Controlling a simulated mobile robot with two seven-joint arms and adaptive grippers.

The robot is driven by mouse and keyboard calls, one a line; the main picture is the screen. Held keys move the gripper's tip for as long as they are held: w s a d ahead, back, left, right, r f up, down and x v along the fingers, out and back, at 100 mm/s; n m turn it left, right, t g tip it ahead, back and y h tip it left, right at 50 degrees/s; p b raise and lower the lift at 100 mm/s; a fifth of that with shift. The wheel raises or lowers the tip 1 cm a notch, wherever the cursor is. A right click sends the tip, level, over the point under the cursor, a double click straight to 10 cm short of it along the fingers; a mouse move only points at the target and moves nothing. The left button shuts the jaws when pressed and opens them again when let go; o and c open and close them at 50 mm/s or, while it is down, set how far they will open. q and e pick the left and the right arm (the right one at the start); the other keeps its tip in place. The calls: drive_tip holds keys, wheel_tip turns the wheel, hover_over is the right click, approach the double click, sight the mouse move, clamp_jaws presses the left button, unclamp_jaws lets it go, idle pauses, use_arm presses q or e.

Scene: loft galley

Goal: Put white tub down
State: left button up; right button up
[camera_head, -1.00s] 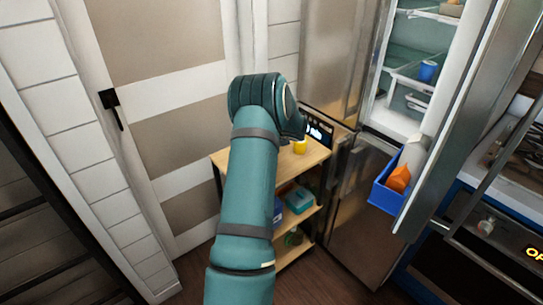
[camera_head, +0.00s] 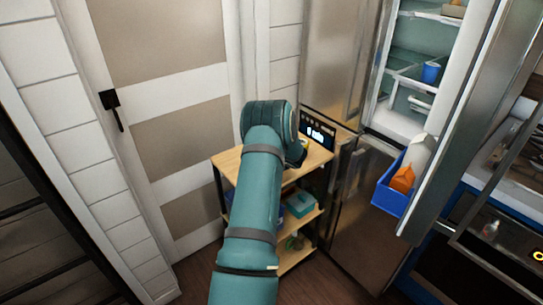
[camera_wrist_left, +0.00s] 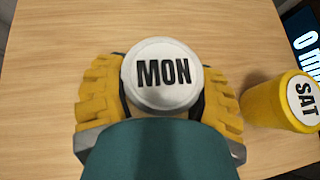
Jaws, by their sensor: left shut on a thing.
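The white tub (camera_wrist_left: 162,75) has a round pale lid marked "MON". In the left wrist view it sits between the yellow fingers of my left gripper (camera_wrist_left: 160,95), which is shut on it. Below it is the wooden top of a shelf unit (camera_wrist_left: 60,45); I cannot tell whether the tub touches the wood. In the head view my left arm covers the gripper and the white tub. My right gripper is not in view.
A yellow tub (camera_wrist_left: 280,105) marked "SAT" stands just right of the gripper. A dark display (camera_head: 317,133) is behind the shelf top. The open fridge door (camera_head: 450,120) is to the right, with a blue bin (camera_head: 389,196). The wood left of the gripper is clear.

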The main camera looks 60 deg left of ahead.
use_arm(q)
drive_tip(key=shift+f, duration=0.15)
drive_tip(key=o, duration=1.4)
drive_tip(key=shift+c, duration=0.2)
drive_tip(key=shift+r, duration=0.25)
drive_tip(key=p+v, duration=0.1)
drive_tip(key=v, duration=1.1)
drive_tip(key=shift+d+f, duration=0.1)
drive_tip(key=shift+f, duration=0.05)
